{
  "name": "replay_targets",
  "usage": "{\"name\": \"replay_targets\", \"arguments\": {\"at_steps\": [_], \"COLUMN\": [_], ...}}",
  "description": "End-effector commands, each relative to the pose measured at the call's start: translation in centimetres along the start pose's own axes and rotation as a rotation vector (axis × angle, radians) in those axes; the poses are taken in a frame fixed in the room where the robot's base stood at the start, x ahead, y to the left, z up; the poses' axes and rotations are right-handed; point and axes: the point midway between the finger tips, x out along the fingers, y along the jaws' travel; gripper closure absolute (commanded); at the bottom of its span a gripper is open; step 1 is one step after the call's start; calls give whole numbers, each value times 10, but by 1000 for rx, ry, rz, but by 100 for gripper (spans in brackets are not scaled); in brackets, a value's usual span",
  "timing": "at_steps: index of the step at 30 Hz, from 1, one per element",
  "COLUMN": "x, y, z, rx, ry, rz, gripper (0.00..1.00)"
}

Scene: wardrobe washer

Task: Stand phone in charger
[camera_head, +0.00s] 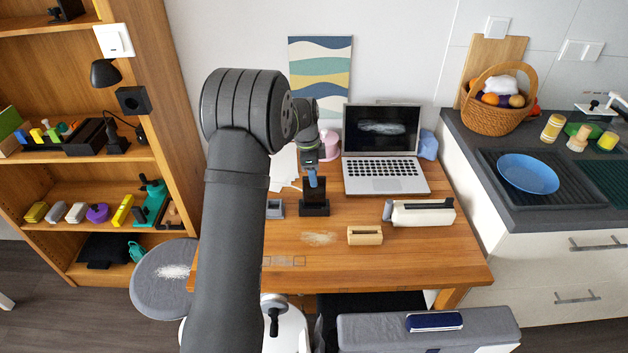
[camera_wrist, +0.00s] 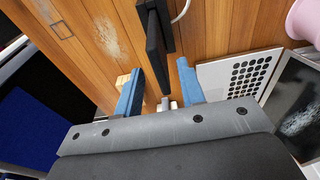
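A black upright panel on a dark base (camera_head: 314,208) stands on the wooden desk, apparently the charger. I cannot tell whether the phone is part of this dark shape. In the wrist view the panel (camera_wrist: 154,50) shows nearly edge-on, with a white cable beside its base. My gripper (camera_head: 313,180) is just above it, pointing down. In the wrist view my gripper (camera_wrist: 159,89) has its two blue fingers apart. The panel's near end lies in the gap, with room on both sides. I see no clear grip on anything.
An open laptop (camera_head: 386,176) is right of the stand. A slotted wooden block (camera_head: 365,236) and a white-and-grey device (camera_head: 422,213) lie in front and right. A small grey item (camera_head: 275,209) is left. A dark blue flat object (camera_head: 434,321) lies on the grey chair.

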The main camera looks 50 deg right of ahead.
Motion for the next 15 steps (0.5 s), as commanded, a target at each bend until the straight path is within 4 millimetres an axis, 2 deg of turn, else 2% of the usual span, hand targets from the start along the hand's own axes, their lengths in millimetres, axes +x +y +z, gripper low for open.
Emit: {"name": "replay_targets", "arguments": {"at_steps": [1, 9, 15], "x": [-14, -81, -120], "y": [-1, -1, 0], "z": [0, 0, 0], "rx": [0, 0, 0], "ry": [1, 1, 0], "rz": [-5, -4, -3], "gripper": [64, 64, 64]}}
